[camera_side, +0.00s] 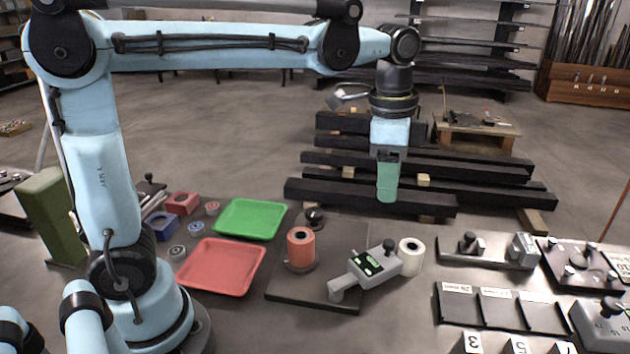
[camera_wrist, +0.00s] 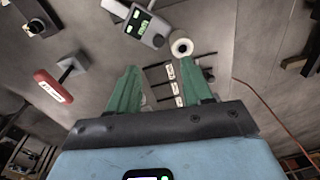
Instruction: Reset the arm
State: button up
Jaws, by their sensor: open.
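My gripper (camera_side: 388,190) hangs in the air with its green fingers pointing down, above the far side of the work table in the side view. In the wrist view my gripper (camera_wrist: 155,88) shows two green fingers spread apart with nothing between them. It is open and empty. The detector also shows at the top of the wrist view (camera_wrist: 148,28). My arm is raised and bent, with the forearm about level.
An orange cylinder (camera_side: 301,250) and a white roll (camera_side: 411,257) stand beside the detector. A green tray (camera_side: 250,219) and a red tray (camera_side: 221,266) lie to the left. Dark panels and fixtures (camera_side: 500,308) fill the right. Black beams (camera_side: 370,190) are stacked behind.

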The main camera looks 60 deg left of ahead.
jog(key=s+a+f+n+t, duration=0.6)
jog(key=s+f+n, duration=0.1)
jog(key=s+n, duration=0.2)
jog(key=shift+s+a+n, duration=0.15)
jog(key=shift+a+n, duration=0.1)
jog(key=shift+n, duration=0.25)
